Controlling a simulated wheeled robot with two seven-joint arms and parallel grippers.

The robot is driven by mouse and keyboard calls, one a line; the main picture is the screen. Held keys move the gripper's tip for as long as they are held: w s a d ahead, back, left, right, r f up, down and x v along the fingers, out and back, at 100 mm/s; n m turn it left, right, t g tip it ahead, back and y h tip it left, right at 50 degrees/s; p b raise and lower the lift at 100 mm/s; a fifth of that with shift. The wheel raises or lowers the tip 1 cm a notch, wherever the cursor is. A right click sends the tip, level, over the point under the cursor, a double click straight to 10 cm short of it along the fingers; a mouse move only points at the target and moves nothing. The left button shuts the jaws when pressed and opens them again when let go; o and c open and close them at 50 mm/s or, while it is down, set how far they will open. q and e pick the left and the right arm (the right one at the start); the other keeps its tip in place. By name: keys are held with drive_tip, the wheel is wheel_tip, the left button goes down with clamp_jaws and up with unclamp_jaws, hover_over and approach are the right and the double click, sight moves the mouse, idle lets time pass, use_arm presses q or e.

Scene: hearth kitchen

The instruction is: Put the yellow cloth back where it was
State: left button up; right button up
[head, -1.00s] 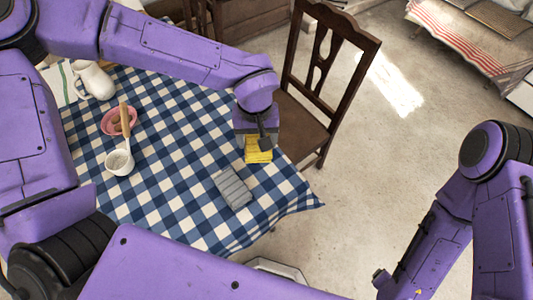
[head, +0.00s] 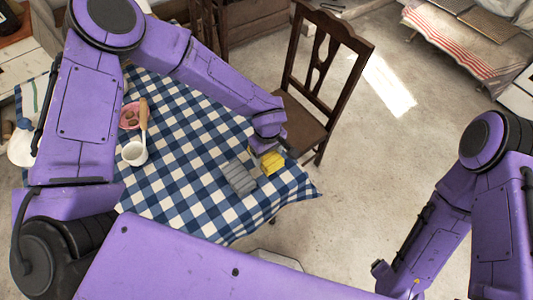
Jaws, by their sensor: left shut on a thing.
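The yellow cloth (head: 271,163), a small folded piece, is at the right part of the blue-and-white checked tablecloth (head: 195,205), close to the table's right edge. My left gripper (head: 264,152) is shut on it, reaching in from above and behind; the forearm hides most of the fingers. I cannot tell whether the cloth touches the table. A grey folded cloth (head: 238,177) lies just left of the yellow one. My right arm stands at the right, away from the table, and its gripper is out of the picture.
A white cup (head: 134,154), a pink bowl (head: 129,117) and a wooden-handled tool (head: 143,117) stand on the table's left part. A dark wooden chair (head: 318,85) is close behind the right edge. The table's near middle is clear.

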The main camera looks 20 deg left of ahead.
sight(267, 157)
use_arm(q)
drive_tip(key=shift+w+a+f, duration=0.2)
drive_tip(key=shift+w+f, duration=0.65)
drive_tip(key=shift+f, duration=1.75)
drive_tip(key=o, duration=0.9)
drive_tip(key=shift+o, duration=0.2)
drive_tip(key=shift+s, duration=0.1)
wheel_tip(267, 157, up, 12)
drive_tip(key=shift+r+b, duration=0.2)
drive_tip(key=shift+b, duration=0.1)
